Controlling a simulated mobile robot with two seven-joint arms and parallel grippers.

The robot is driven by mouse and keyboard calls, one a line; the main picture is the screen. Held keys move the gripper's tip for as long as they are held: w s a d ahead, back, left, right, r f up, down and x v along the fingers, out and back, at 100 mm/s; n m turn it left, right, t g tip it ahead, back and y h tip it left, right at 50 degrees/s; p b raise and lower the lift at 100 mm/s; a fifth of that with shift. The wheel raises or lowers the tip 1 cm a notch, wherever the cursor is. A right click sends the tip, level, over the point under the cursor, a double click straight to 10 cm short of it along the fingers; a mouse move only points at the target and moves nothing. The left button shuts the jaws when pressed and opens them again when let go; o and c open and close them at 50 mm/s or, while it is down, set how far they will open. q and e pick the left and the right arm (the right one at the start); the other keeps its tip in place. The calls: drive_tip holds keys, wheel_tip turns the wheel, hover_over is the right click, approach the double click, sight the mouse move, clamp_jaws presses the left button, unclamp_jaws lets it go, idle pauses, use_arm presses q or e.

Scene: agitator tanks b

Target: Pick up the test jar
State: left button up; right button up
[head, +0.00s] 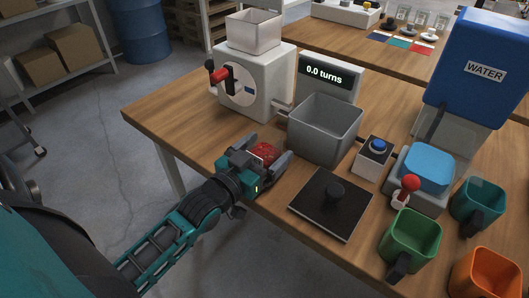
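My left gripper (266,160) is at the front left edge of the wooden table, its two fingers apart on either side of a small red, rounded thing (264,152). Whether the fingers touch it, and whether it is part of a jar, I cannot tell. Several small clear glass jars (421,19) stand on the back table; none is clearly marked as the test jar. My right gripper is not in view.
A grey bin (324,130) stands by a white cranked machine (255,82) and a "0.0 turns" display (325,75). A black plate with a knob (331,204) lies in front. A blue WATER tank (482,65), green cup (411,238), teal cup (478,203) and orange cup (486,275) crowd the right.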

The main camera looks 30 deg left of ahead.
use_arm(q)
drive_tip(key=c, duration=1)
drive_tip(key=shift+o, duration=0.2)
drive_tip(key=shift+r, duration=0.15)
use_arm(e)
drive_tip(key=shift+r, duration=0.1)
